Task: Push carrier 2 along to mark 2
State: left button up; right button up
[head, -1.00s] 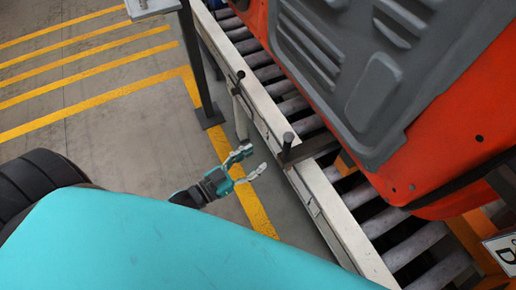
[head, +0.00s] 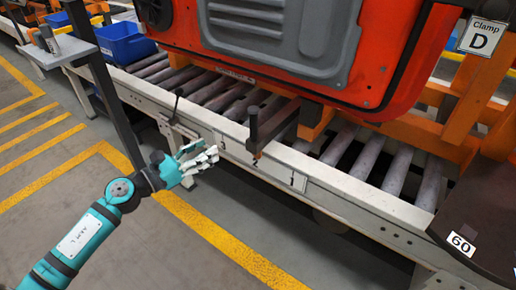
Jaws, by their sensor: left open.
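An orange carrier (head: 435,138) sits on the roller line and bears a red-orange door (head: 376,60) with a grey inner panel (head: 285,42). I see no readable carrier number. A dark upright post (head: 254,132) on a bracket stands out over the near rail beside the carrier. A small plate (head: 260,163) with dark marks is on the rail's side below the post; I cannot read it surely. My left gripper (head: 211,157) is open and empty, in front of the rail and left of the post, apart from it. My right gripper is not in view.
The conveyor's white rail (head: 350,186) runs across the view. A thinner dark post (head: 177,103) stands at the rail further left. Blue bins (head: 122,43) and a dark column (head: 95,75) are at the left. A "Clamp D" sign (head: 482,37) hangs right. Floor at lower left is clear.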

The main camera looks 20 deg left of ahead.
pick_arm(q)
jog(key=p, duration=0.2)
send_near(254, 123)
jog(key=w, duration=0.3)
jog(key=x, duration=0.8)
jog(key=shift+d+f, duration=0.3)
jog(key=shift+f, duration=0.05)
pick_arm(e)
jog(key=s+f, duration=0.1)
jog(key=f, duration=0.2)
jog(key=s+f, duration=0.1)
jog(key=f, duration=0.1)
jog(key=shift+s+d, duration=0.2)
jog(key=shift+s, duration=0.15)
pick_arm(q)
grip_shut()
jog(key=shift+f, duration=0.15)
